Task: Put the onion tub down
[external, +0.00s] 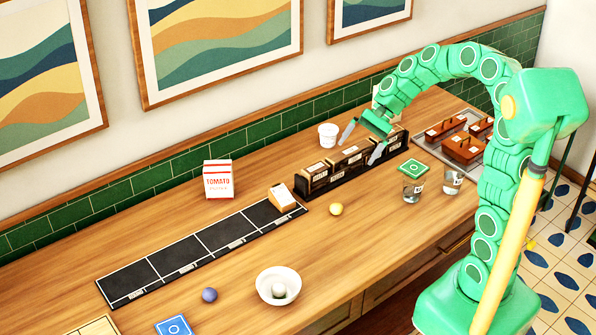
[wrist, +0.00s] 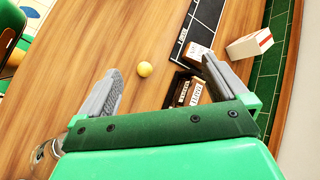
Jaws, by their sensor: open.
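A small white tub (external: 328,135) with a label stands upright on the counter, near the back wall; its lettering is too small to read, so I cannot confirm it is the onion tub. My gripper (external: 362,142) is open with nothing between its fingers, over or close to the dark rack (external: 326,188). The tub is just left of one fingertip in the external view, apart from it in the picture. In the wrist view my open gripper (wrist: 162,68) shows both fingers, and I cannot make out the white tub there.
Left of the rack lie a black sectioned mat (external: 170,262) and a tomato carton (external: 218,180). A yellow ball (external: 336,209), a white bowl (external: 278,287), glasses (external: 412,190) and a green coaster (external: 420,167) stand nearer the front. Bare wood lies between the mat and bowl.

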